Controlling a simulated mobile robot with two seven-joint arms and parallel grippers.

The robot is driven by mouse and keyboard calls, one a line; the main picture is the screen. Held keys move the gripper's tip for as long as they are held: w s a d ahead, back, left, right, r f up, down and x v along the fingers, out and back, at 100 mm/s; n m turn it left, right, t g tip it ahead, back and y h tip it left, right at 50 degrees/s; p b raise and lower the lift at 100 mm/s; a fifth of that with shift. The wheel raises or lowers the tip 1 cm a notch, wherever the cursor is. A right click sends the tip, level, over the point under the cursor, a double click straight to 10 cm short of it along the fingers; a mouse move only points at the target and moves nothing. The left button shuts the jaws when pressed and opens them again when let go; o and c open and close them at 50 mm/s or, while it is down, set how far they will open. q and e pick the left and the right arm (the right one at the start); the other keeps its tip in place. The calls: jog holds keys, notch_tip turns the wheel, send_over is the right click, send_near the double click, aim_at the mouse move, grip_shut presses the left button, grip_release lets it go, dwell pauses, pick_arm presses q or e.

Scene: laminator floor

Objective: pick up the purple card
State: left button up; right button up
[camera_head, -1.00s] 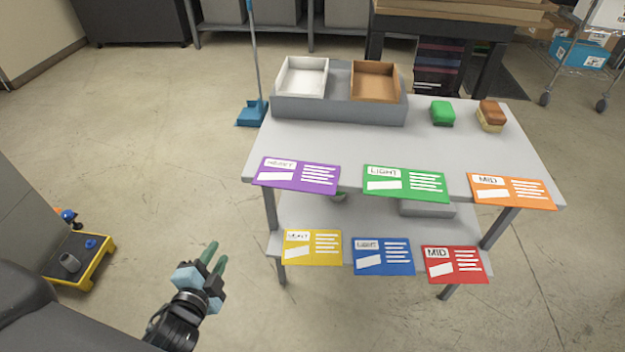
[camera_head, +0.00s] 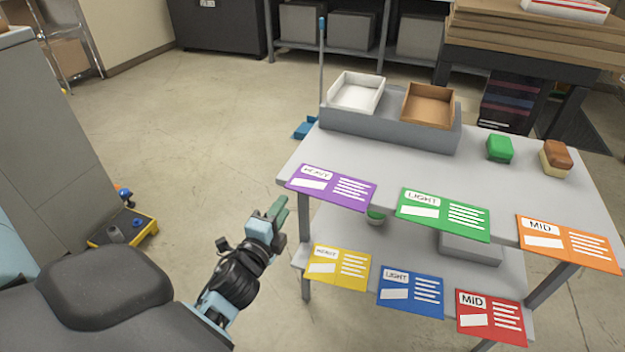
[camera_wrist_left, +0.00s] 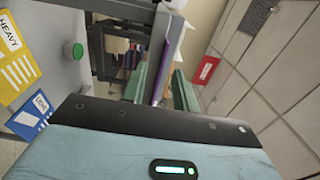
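The purple card (camera_head: 332,187), marked HEAVY, lies at the front left edge of the table's top, overhanging it. In the left wrist view a thin purple strip, the card (camera_wrist_left: 162,78) seen nearly edge-on, shows in the gap between my fingers. My left gripper (camera_head: 278,208) has green fingers spread apart with nothing held. In the head view it is to the left of and slightly below the card's left end, and no contact shows. My right gripper is in neither view.
Green (camera_head: 443,214) and orange (camera_head: 568,243) cards lie along the same edge. Yellow (camera_head: 337,268), blue (camera_head: 410,292) and red (camera_head: 490,316) cards lie on the lower shelf. White (camera_head: 357,93) and brown (camera_head: 428,106) trays stand behind.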

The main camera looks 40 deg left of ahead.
aim_at(309, 180)
pick_arm(q)
jog(key=x, duration=0.5)
jog(key=shift+w+r+p, duration=0.25)
jog(key=shift+r+p, duration=0.1)
jog(key=shift+c, duration=0.4)
grip_shut()
